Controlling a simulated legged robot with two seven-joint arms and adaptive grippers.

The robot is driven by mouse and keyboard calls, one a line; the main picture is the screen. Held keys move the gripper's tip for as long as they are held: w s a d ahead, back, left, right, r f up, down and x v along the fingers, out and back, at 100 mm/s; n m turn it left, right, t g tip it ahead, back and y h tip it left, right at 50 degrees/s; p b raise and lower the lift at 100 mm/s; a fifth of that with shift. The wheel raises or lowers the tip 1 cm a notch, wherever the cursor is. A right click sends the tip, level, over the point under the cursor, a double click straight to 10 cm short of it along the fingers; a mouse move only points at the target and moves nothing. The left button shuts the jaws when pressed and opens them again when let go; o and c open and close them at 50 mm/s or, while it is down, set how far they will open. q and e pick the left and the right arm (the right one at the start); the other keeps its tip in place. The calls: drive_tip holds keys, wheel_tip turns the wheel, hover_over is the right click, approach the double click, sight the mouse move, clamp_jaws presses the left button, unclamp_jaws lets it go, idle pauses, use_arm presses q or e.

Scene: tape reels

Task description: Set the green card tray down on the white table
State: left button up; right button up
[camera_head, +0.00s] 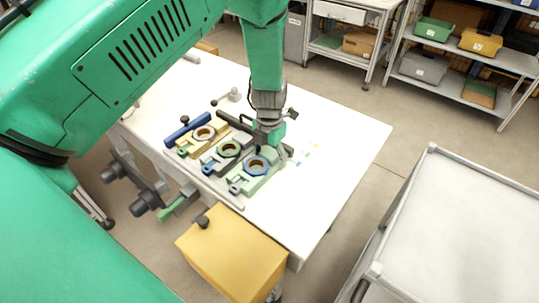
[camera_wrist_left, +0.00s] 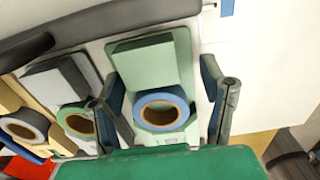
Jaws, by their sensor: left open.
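The pale green tray (camera_head: 262,178) sits at the right end of a row of similar trays on the white table (camera_head: 345,150). A blue tape reel (camera_head: 256,165) lies on it. In the left wrist view the tray (camera_wrist_left: 152,62) shows a raised block behind the blue reel (camera_wrist_left: 161,107). My left gripper (camera_head: 270,146) is over the tray's far part, and partly hides it. In the left wrist view its two fingers (camera_wrist_left: 163,105) are spread, one on each side of the tray and reel. Whether they touch the tray I cannot tell. My right gripper is not in view.
A dark grey tray with a green reel (camera_head: 229,149) stands close on the left, then a tan tray with another reel (camera_head: 203,133). A yellow box (camera_head: 232,252) is at the table's near edge.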

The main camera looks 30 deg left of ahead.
use_arm(q)
drive_tip(key=shift+r, duration=0.2)
wheel_tip(320, 180, up, 12)
drive_tip(key=shift+f+p, duration=0.15)
drive_tip(key=shift+p, duration=0.2)
drive_tip(key=shift+a+f, duration=0.1)
drive_tip(key=shift+a, duration=0.1)
